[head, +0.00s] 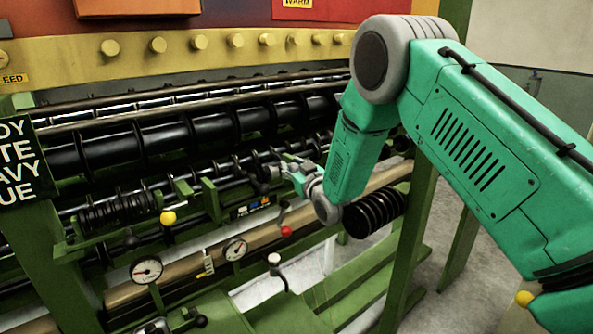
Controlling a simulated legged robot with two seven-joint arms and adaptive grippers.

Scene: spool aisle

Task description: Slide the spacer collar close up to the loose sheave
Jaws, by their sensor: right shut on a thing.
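My right gripper (274,173) reaches in from the right, its fingers at a dark shaft that carries several black discs. It is shut on what looks like the spacer collar (258,166), a small dark ring on that shaft; the fingers partly hide it. I cannot tell for sure which black disc is the loose sheave; one black disc (237,166) sits on the same shaft just left of the fingers. The gap between them is too small to judge. My left gripper is not in view.
Thicker black rollers (180,135) run behind the shaft. A black coil (118,211) lies at left, and a ribbed black roller (374,213) sits below my right forearm. Gauges (146,269), a red-knobbed lever (286,231) and green frame posts (412,235) stand in front.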

